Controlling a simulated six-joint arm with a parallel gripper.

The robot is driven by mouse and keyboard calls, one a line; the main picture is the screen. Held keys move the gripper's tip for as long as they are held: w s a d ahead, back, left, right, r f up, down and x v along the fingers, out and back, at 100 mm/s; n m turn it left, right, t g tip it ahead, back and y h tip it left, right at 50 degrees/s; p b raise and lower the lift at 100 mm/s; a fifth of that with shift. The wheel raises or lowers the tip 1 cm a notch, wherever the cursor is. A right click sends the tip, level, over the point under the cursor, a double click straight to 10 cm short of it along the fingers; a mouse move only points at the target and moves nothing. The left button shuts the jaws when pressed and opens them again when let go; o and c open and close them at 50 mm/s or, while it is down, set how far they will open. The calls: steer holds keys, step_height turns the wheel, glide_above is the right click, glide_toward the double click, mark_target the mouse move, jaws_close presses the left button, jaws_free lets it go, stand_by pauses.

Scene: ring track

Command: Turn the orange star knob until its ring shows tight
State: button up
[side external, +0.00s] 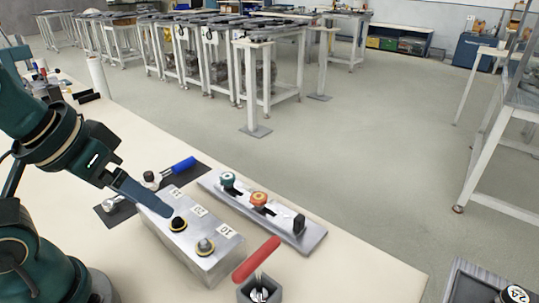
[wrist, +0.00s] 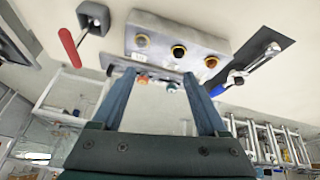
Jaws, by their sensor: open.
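The orange star knob (side external: 259,199) stands on a flat metal plate (side external: 222,191), between a teal knob (side external: 227,179) and a black knob (side external: 299,224). In the wrist view the orange knob (wrist: 142,81) shows small and beyond the fingers, with the teal knob (wrist: 172,87) beside it. What its ring shows is too small to read. My gripper (side external: 163,208) is left of the knob in the side view, over the metal block, apart from the knob. In the wrist view its two fingers (wrist: 160,74) are spread with nothing held between them.
A blue-handled tool (side external: 181,165) lies on a black mat (side external: 108,218). The table's right part is clear.

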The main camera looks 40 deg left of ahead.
steer(key=shift+s, duration=0.1)
steer(key=w+r, duration=0.5)
steer(key=r, duration=0.1)
steer(key=g, duration=0.5)
glide_above(259, 196)
step_height(259, 196, down, 13)
steer(key=shift+r, duration=0.2)
steer(key=shift+f, duration=2.7)
jaws_close()
steer(key=m, duration=0.5)
